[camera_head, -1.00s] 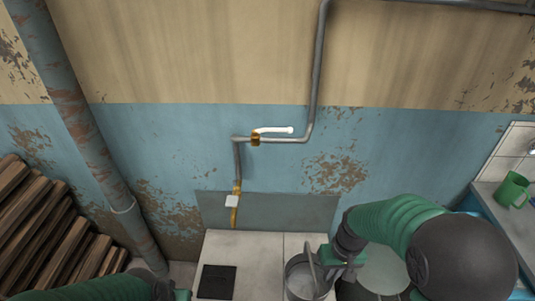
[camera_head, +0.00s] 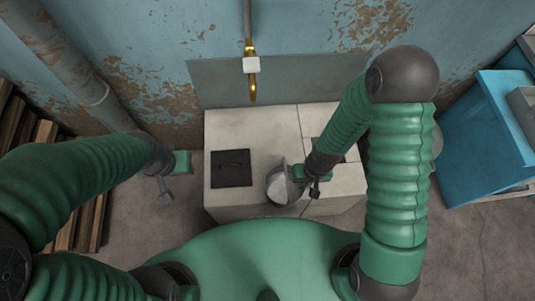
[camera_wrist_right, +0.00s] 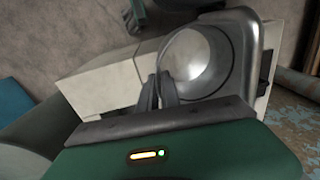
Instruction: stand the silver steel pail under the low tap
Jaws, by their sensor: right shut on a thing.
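The silver steel pail (camera_head: 279,188) is over the pale tiled block, with its open mouth up, somewhat tilted in the head view. My right gripper (camera_head: 314,188) is shut on it at its right side. In the right wrist view the fingers (camera_wrist_right: 164,92) are close together at the edge of the pail (camera_wrist_right: 206,60); I cannot tell whether they hold the rim or handle. The low tap (camera_head: 253,88) is a brass spout on the wall, behind and left of the pail. My left gripper (camera_head: 166,191) is left of the block, apart from the pail; its jaws are unclear.
The pale tiled block (camera_head: 235,125) has a dark square hatch (camera_head: 231,168) left of the pail. Stacked wood (camera_head: 45,132) and a rusty pipe (camera_head: 75,65) stand at the left. A blue cabinet (camera_head: 480,135) stands at the right.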

